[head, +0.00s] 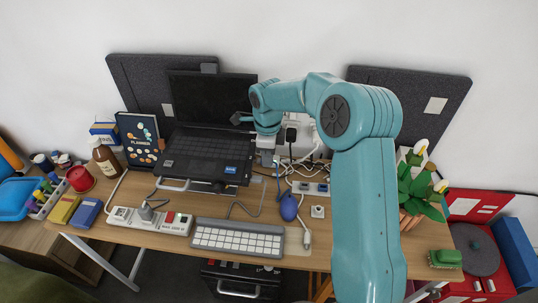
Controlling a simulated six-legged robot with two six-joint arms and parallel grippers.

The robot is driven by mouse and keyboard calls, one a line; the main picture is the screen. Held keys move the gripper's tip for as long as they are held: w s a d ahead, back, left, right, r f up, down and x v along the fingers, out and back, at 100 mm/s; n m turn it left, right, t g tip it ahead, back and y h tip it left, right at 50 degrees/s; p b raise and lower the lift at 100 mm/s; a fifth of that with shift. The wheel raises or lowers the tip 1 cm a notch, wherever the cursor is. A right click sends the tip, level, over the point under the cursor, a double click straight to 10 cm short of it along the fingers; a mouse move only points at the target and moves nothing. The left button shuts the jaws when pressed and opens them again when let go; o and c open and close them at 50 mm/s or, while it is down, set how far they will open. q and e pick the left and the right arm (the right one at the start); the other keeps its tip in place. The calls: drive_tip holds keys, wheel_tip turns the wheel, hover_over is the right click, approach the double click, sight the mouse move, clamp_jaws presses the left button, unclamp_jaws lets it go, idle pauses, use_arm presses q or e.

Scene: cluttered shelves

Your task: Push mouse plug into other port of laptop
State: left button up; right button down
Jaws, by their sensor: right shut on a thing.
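The black laptop (207,153) stands open on a stand at the back of the desk, its dark screen (208,98) facing me. The blue mouse (289,207) lies on the desk right of the keyboard. Its blue cord (277,172) runs up from it toward my right gripper. My teal right arm reaches in from the lower right. My right gripper (241,119) is at the laptop's right side, in front of the screen's right edge, shut on the mouse plug. The plug itself and the laptop's ports are hidden or too small to see. My left gripper is out of view.
A white keyboard (238,238) and a power strip (150,220) lie in front of the laptop. Tangled cables and a second strip (310,188) lie to the right. A planner (139,139) and brown bottle (105,158) stand left. A potted plant (420,190) stands right.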

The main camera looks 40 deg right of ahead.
sight(260, 160)
drive_tip(key=shift+w+a, duration=0.15)
drive_tip(key=shift+w, duration=0.05)
drive_tip(key=shift+w+a, duration=0.2)
drive_tip(key=shift+w, duration=0.05)
drive_tip(key=shift+w+a, duration=0.35)
idle(0.7)
drive_tip(key=c, duration=0.9)
unclamp_jaws()
drive_tip(key=shift+w, duration=0.1)
drive_tip(key=shift+c, duration=0.2)
wheel_tip(260, 160, up, 16)
drive_tip(key=p, duration=0.1)
drive_tip(key=shift+r, duration=0.2)
